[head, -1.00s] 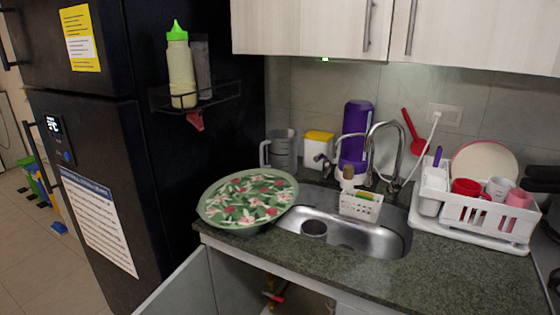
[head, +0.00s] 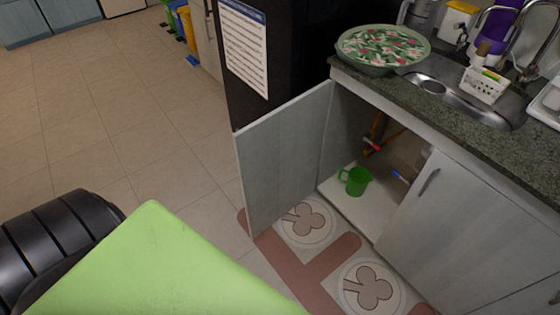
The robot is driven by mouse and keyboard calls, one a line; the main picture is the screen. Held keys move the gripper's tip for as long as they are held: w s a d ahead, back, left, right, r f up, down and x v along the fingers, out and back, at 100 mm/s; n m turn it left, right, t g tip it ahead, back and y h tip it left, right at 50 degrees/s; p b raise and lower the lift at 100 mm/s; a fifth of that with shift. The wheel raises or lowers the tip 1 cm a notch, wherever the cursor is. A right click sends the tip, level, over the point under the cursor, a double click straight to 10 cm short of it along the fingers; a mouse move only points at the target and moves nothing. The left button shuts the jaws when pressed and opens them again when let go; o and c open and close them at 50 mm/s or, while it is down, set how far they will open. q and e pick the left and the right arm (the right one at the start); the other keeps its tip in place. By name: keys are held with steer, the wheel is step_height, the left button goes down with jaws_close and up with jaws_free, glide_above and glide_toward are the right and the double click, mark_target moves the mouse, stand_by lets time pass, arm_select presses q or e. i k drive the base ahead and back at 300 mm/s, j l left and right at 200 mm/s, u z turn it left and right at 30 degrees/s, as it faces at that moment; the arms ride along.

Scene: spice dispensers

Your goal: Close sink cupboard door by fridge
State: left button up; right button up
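The sink cupboard door (head: 284,155) beside the black fridge (head: 262,45) stands wide open and swung out toward the room. Its inner side hinges at the left of the opening, next to the fridge. The cupboard interior (head: 345,205) is exposed, with a green mug (head: 355,181) on its floor and pipes with a red valve above. The neighbouring cupboard door (head: 440,225) with a metal handle is shut. Neither of my grippers shows in the head view.
A round floral tray (head: 383,45) sits on the counter (head: 460,115) beside the sink (head: 435,88). A patterned mat (head: 275,255) lies on the floor below the open door. Tiled floor (head: 110,130) is free to the left. A light-green surface (head: 150,265) fills the lower-left foreground.

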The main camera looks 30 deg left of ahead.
mark_target(278, 155)
steer(key=j+z, duration=0.15)
steer(key=z, duration=0.2)
steer(key=j+z, duration=0.2)
steer(key=z, duration=0.2)
steer(key=j+z, duration=0.2)
steer(key=z, duration=0.15)
steer(key=k+j, duration=0.1)
steer(key=j, duration=1.35)
steer(key=k+j, duration=0.15)
steer(key=j, duration=1.25)
steer(key=k, duration=0.05)
